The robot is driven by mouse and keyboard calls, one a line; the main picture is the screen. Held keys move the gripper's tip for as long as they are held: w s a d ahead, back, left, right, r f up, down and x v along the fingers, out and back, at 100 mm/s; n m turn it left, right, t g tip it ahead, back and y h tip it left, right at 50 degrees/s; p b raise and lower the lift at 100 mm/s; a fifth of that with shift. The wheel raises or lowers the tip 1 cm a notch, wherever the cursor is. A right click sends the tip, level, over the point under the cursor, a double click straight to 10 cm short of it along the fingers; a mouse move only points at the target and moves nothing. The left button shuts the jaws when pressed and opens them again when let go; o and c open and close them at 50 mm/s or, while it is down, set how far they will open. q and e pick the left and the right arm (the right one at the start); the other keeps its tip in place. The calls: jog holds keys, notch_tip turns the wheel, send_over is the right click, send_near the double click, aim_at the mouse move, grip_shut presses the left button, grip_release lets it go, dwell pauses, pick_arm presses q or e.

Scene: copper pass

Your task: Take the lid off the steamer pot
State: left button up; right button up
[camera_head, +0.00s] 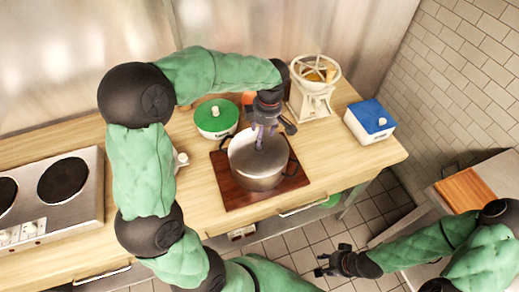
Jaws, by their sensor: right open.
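The steel steamer pot (258,168) stands upright on a dark wooden board (228,190) on the counter. Its top looks grey, with a dark upright piece near the middle; I cannot tell whether this is the lid's knob or a fingertip. My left gripper (262,135) points down over the pot's top from behind. Its fingers reach that middle piece, but whether they are closed on it is too small to tell. My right gripper (322,264) is open and empty, low over the tiled floor in front of the counter, apart from the pot.
A white pot with a green lid (216,113) stands behind the board, left of my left gripper. A white grinder (312,97) and a blue-lidded box (370,116) stand to the right. A two-plate hob (62,182) is at the left. Counter between box and board is clear.

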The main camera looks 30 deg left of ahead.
aim_at(265, 160)
pick_arm(q)
jog(key=shift+w+f, duration=0.2)
jog(key=shift+f, duration=0.5)
jog(key=f, duration=0.4)
jog(key=shift+s+a, duration=0.25)
jog(key=shift+a, duration=0.15)
jog(key=shift+w+f, duration=0.1)
jog(key=shift+f, duration=0.4)
grip_shut()
